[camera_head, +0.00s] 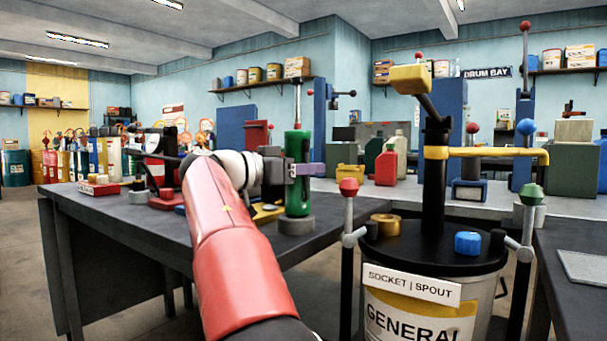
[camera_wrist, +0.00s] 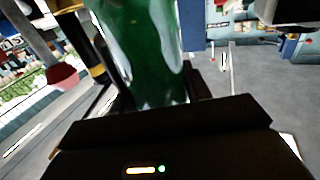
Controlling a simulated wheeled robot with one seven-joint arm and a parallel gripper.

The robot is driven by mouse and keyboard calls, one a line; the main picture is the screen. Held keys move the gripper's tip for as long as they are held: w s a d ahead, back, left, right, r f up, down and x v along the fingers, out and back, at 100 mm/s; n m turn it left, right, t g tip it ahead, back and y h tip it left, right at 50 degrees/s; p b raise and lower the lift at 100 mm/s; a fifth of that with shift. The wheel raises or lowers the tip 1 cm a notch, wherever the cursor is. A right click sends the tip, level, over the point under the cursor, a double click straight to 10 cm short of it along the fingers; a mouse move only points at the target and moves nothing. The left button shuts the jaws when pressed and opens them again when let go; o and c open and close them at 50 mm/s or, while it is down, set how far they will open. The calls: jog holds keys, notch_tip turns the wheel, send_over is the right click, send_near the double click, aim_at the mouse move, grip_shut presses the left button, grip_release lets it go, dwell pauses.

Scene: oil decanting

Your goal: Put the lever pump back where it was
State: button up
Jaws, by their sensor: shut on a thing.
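My gripper (camera_head: 298,170) is shut on an upright green cylinder (camera_head: 298,203) with a thin rod and a red tip above it. The green body fills the upper middle of the wrist view (camera_wrist: 150,50). Its lower end is at a grey round base (camera_head: 297,226) on the dark table; I cannot tell whether it is seated or just above. On a drum (camera_head: 480,315) at the right stands a black pump (camera_head: 434,195) with a yellow head and side spout. The frames do not settle which of the two is the lever pump.
The dark table (camera_head: 110,210) holds several small items left of my arm. A blue cap (camera_head: 467,243) and a brass ring (camera_head: 387,226) lie on the drum lid. Upright handles with red (camera_head: 349,187) and green (camera_head: 532,192) knobs flank the drum.

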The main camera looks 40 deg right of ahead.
jog(key=shift+f+b, duration=0.35)
jog(key=shift+b, duration=0.1)
jog(key=o, duration=1.5)
jog(key=shift+r, duration=0.15)
jog(key=shift+r+p, duration=0.25)
jog(key=shift+p, duration=0.2)
jog(key=shift+w+a, duration=0.1)
jog(key=shift+a, duration=0.2)
jog(key=a, duration=1.1)
jog(key=shift+w+a, duration=0.2)
jog(key=shift+w, duration=0.05)
